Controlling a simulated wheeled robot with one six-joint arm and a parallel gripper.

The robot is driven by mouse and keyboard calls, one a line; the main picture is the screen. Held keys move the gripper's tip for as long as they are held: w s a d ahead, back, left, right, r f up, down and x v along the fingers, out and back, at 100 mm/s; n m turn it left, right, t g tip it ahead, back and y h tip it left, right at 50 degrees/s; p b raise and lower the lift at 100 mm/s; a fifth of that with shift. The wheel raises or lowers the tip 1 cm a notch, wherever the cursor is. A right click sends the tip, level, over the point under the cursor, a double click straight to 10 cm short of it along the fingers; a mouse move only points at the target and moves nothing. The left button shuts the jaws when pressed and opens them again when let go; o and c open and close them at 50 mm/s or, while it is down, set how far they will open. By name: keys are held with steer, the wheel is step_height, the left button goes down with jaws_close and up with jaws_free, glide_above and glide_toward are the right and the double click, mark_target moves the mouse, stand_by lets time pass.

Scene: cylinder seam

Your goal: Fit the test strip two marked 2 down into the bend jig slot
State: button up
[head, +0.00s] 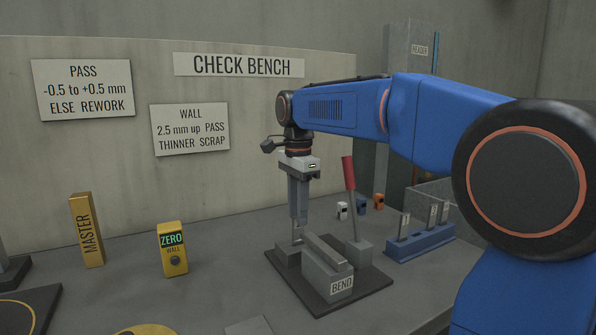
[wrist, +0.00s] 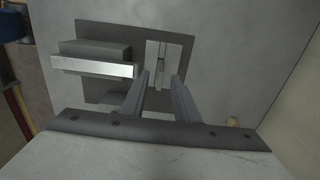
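My gripper (head: 298,224) points straight down over the back left of the bend jig (head: 343,284). In the wrist view my gripper (wrist: 161,77) has its two fingers apart, with a gap on each side of a thin strip (wrist: 160,70) between them. The strip appears to stand upright in the slot of the jig's small pale block (wrist: 156,49); its depth in the slot is hard to judge. Its number is not readable, so I cannot confirm that it is strip two. In the head view the strip is mostly hidden by the fingers.
A red-handled lever (head: 348,174) rises just right of my gripper. A blue rack (head: 422,243) with several labelled strips stands to the right. The yellow ZERO gauge (head: 172,250) and the MASTER block (head: 86,230) stand left. The bench between gauge and jig is clear.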

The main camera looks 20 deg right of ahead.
step_height(320, 180, up, 13)
steer(key=shift+f, duration=0.2)
